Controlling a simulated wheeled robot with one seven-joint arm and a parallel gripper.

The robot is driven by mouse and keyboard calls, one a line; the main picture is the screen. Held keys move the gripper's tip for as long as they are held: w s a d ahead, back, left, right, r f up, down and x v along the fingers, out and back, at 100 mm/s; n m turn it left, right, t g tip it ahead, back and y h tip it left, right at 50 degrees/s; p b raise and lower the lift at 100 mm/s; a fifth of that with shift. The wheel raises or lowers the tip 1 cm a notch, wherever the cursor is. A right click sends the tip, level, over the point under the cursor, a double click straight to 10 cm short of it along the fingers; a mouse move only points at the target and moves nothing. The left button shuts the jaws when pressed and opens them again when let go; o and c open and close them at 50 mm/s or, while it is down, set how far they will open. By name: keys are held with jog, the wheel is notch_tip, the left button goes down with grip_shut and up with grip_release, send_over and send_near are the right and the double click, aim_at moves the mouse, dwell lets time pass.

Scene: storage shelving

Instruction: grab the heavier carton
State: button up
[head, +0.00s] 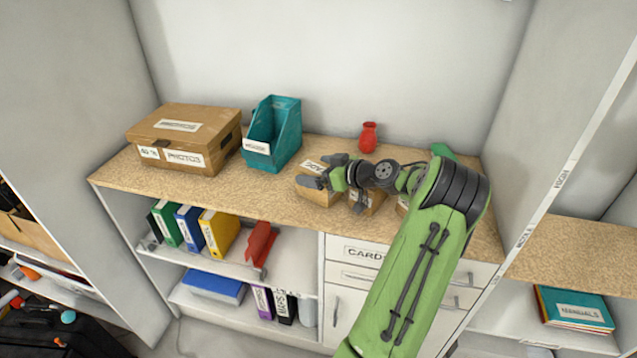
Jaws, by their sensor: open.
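Small brown cartons stand on the wood-patterned counter. The left carton (318,192) has a white label on top and is partly covered by my gripper. A second carton (367,205) stands to its right, under my wrist. A bit of another brown item (403,204) shows beside my arm, mostly hidden. My gripper (325,172) is open, its fingers pointing left over the left carton. I cannot tell whether the fingers touch it. Nothing visible shows which carton is heavier.
A large labelled photo box (185,139) and a teal file holder (273,134) stand on the counter's left. A red vase (368,138) stands behind my gripper. Side panels bound the counter (245,190), whose front left is clear.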

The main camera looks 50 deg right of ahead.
jog(key=c, duration=1.5)
jog(key=shift+r, duration=0.2)
jog(key=shift+c, duration=0.2)
